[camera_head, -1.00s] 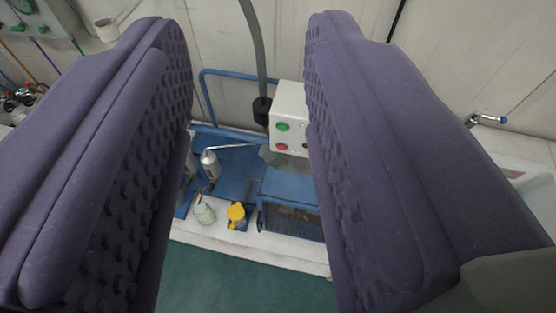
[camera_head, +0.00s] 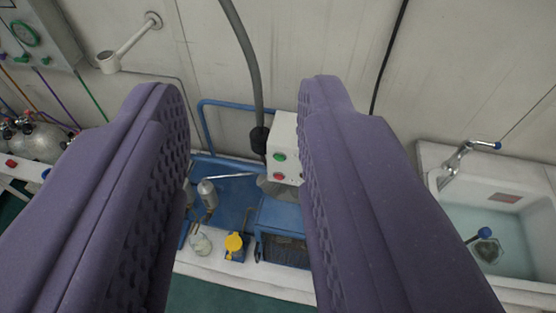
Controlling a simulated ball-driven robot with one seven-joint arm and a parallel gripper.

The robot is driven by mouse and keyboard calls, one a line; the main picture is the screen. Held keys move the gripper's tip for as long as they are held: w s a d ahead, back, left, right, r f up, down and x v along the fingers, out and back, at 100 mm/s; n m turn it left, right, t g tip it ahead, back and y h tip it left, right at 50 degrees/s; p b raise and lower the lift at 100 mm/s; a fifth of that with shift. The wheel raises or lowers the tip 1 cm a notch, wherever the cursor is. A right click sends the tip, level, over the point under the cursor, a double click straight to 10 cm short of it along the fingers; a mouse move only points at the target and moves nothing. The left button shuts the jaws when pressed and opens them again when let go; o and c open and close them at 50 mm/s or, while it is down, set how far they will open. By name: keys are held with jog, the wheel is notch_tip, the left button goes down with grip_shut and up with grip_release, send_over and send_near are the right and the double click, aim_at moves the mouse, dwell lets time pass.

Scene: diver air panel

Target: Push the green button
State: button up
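The green button (camera_head: 279,157) is on the front of a white control box (camera_head: 284,132) near the middle of the view, above a red button (camera_head: 278,176). My gripper (camera_head: 243,92) shows as two purple padded fingers, set wide apart with nothing between them. The box shows in the gap, close to the inner side of the right finger, which hides the box's right part. The fingers look well short of the box, and neither appears to touch it.
A blue machine (camera_head: 282,218) stands below the box on a white ledge, with a yellow-capped container (camera_head: 234,243) beside it. A grey hose (camera_head: 247,60) rises behind. A sink (camera_head: 494,237) with a tap is at right. Gas cylinders (camera_head: 38,141) and a gauge panel (camera_head: 38,36) are at left.

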grip_shut()
dwell(1.8)
